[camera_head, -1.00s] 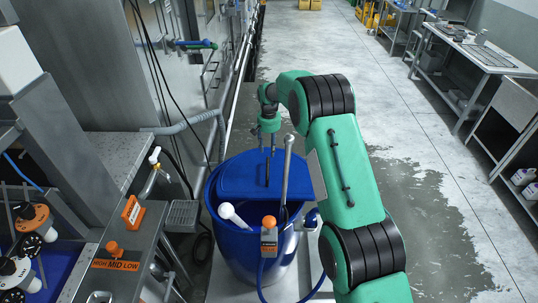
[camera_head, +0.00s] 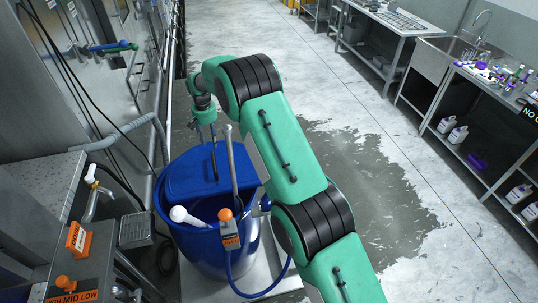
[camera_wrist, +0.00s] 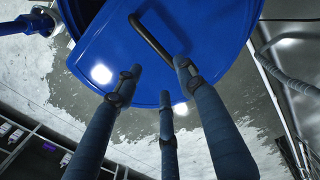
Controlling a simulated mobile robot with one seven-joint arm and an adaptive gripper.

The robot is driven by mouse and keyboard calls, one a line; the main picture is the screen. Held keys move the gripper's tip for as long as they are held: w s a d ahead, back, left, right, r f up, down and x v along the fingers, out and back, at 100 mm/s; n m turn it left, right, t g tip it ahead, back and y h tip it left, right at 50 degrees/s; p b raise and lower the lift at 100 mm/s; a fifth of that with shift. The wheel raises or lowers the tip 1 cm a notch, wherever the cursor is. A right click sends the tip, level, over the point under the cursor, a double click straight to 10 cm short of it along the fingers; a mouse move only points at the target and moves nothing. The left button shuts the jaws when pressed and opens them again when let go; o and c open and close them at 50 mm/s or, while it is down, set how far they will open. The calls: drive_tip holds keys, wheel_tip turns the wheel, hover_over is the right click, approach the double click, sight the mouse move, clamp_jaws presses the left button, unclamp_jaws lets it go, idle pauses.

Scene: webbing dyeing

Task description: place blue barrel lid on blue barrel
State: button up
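The blue barrel (camera_head: 200,258) stands upright on a light platform, left of centre in the head view. The blue lid (camera_head: 190,180), a part-round plate with a straight edge and a dark bar handle (camera_wrist: 152,38), lies over the barrel's far side. The near side of the barrel is open. Whether the lid sits fully on the rim I cannot tell. My gripper (camera_head: 207,135) hangs just above the lid. In the wrist view its three fingers (camera_wrist: 160,80) are spread apart with nothing between them, and one tip is close to the handle's end.
A white-headed tool (camera_head: 188,216), a grey rod (camera_head: 231,165) and an orange-capped device (camera_head: 228,232) with a blue hose are at the barrel's near side. A metal counter (camera_head: 50,190) is at left. Open floor lies to the right, before benches (camera_head: 400,35).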

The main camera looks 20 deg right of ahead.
drive_tip(key=s+d+r, duration=0.3)
drive_tip(key=r, duration=0.4)
drive_tip(key=s+d+r+t, duration=0.1)
drive_tip(key=s+d+r, duration=0.15)
drive_tip(key=r, duration=0.45)
drive_tip(key=s+d+r, duration=0.2)
drive_tip(key=s+r, duration=0.1)
drive_tip(key=r, duration=0.4)
drive_tip(key=s+d+r+t, duration=0.1)
drive_tip(key=s+d+r, duration=0.2)
drive_tip(key=s+r, duration=0.4)
drive_tip(key=s+d+r+t, duration=0.1)
drive_tip(key=s+d+r, duration=0.3)
drive_tip(key=s+r, duration=0.3)
drive_tip(key=s+d+r+t, duration=0.15)
drive_tip(key=s+d, duration=0.25)
drive_tip(key=s, duration=1)
drive_tip(key=s+d+r, duration=0.3)
drive_tip(key=s, duration=1.1)
drive_tip(key=s+d+f+t, duration=0.1)
drive_tip(key=s+d+f, duration=0.1)
drive_tip(key=s, duration=0.7)
drive_tip(key=shift+s+f, duration=0.3)
drive_tip(key=shift+f, duration=0.6)
